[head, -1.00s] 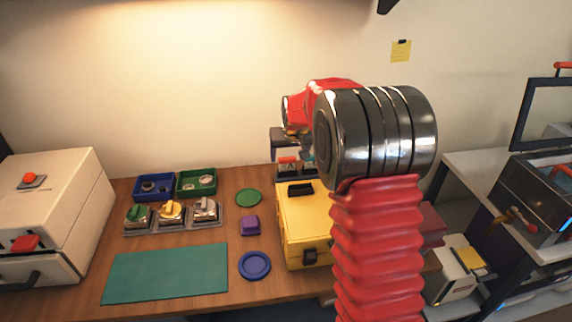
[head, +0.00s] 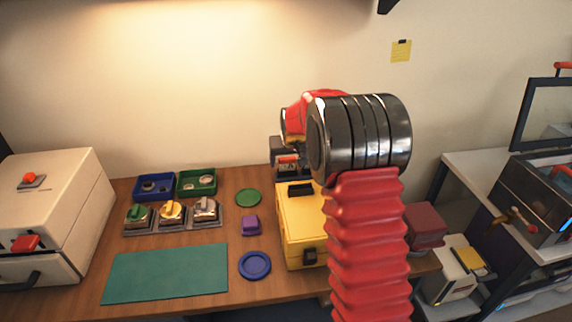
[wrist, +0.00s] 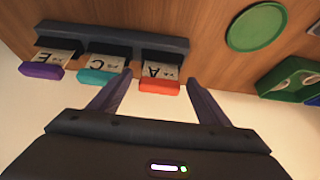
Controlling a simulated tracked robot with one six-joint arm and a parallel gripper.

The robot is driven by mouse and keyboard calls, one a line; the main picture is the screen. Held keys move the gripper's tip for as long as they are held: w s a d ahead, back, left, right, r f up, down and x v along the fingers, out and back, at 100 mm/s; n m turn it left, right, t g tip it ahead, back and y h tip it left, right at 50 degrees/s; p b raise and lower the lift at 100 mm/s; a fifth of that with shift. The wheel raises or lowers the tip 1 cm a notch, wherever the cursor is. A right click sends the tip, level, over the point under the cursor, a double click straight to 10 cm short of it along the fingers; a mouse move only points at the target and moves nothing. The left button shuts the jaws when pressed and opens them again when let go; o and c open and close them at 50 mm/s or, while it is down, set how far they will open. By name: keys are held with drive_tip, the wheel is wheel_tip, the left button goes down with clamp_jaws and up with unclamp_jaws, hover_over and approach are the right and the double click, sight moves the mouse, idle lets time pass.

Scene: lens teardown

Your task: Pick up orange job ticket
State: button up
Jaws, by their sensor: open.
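The orange job ticket (wrist: 160,86) sticks out of the right slot of a dark ticket holder (wrist: 110,36) in the wrist view. It has an orange end and a pale card marked A. My gripper (wrist: 160,82) is open, with one finger on either side of the orange end. I cannot tell whether the fingers touch it. In the head view the orange end (head: 288,159) shows small below my wrist, and the gripper's fingers are hidden there.
A teal ticket (wrist: 100,77) marked C and a purple ticket (wrist: 42,70) marked E sit left in the same holder. A green disc (wrist: 257,27) and a green bin (wrist: 292,78) lie to the right. A yellow case (head: 302,222) stands in front of the holder.

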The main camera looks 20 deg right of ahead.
drive_tip(key=c, duration=1.1)
drive_tip(key=shift+r, duration=0.1)
drive_tip(key=shift+c, duration=0.2)
wheel_tip(320, 180, up, 10)
drive_tip(key=shift+f, duration=0.1)
idle(0.5)
wheel_tip(320, 180, up, 5)
hover_over(288, 159)
idle(1.0)
